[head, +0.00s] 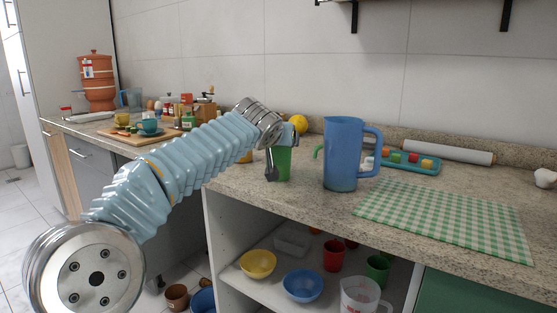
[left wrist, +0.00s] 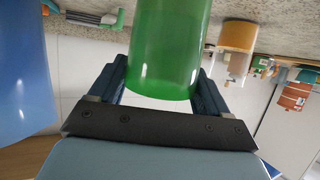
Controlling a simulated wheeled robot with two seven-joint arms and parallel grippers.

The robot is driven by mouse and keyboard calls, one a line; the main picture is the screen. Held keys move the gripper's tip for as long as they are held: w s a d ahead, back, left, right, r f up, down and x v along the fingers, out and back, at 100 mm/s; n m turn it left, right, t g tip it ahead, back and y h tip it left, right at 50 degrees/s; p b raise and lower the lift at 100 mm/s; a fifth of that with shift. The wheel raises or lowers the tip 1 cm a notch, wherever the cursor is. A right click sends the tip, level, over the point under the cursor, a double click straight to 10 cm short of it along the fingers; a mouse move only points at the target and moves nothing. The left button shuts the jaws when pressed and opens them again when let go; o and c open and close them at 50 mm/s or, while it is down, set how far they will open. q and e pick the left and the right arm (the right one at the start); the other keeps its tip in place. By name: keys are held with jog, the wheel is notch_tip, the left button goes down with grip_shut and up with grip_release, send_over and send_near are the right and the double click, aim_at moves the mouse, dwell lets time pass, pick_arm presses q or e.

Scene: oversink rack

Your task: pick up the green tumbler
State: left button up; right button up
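The green tumbler (head: 284,164) stands upright on the granite counter, left of the blue pitcher (head: 343,153). My left gripper (head: 279,158) reaches it from above and the left, with a dark finger in front of its left side. In the left wrist view, the green tumbler (left wrist: 166,45) fills the space between the two fingers of my left gripper (left wrist: 163,88). The fingers lie close along both its sides; whether they press on it cannot be told. My right gripper is not in view.
The blue pitcher also shows close by in the left wrist view (left wrist: 25,75). A yellow lemon (head: 298,124) lies behind. A green checked cloth (head: 447,217) and a teal tray (head: 430,168) are on the right. Bowls and cups stand on the open shelf (head: 268,278) below.

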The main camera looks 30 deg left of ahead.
pick_arm(q)
jog(key=c, duration=0.8)
jog(key=shift+r, duration=0.15)
jog(key=s+d+r, duration=1)
jog(key=r, duration=0.2)
jog(key=shift+r+p, duration=0.35)
dwell(1.6)
